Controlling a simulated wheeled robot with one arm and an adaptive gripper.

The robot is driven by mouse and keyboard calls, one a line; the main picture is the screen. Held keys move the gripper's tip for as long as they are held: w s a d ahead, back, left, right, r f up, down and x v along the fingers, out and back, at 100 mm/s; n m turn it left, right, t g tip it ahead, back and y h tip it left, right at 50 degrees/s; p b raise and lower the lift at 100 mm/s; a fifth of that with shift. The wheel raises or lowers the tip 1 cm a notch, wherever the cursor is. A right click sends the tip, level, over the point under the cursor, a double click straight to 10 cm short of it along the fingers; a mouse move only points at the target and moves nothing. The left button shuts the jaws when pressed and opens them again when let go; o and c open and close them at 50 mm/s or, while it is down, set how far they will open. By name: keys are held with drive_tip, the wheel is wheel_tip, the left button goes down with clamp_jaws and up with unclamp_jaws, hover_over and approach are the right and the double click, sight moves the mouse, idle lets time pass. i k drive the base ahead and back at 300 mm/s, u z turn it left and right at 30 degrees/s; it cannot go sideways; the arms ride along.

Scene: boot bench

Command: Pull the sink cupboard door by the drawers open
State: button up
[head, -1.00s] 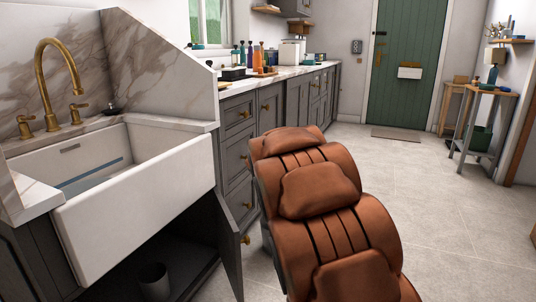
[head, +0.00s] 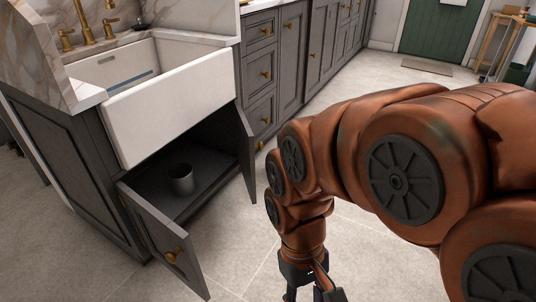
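The sink cupboard sits below the white sink (head: 172,100). Its dark grey door by the drawers (head: 246,150) stands open, swung out toward the drawers and seen nearly edge-on, with a brass knob (head: 260,145) beside its outer face. The other cupboard door (head: 162,238) also stands open at the left, with a brass knob low on it. My gripper (head: 308,290) points down at the bottom edge, over the floor to the right of both doors and apart from them. Its fingertips are cut off by the picture's edge.
A dark grey cup (head: 181,178) stands inside the open cupboard. The drawers (head: 260,75) right of the sink are shut. Pale floor tiles (head: 235,240) are clear between the doors and my arm. A green door (head: 440,28) is at the back.

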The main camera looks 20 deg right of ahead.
sight(246, 146)
drive_tip(key=k, duration=0.95)
drive_tip(key=z, duration=0.7)
drive_tip(key=i, duration=1.85)
drive_tip(key=u, duration=0.7)
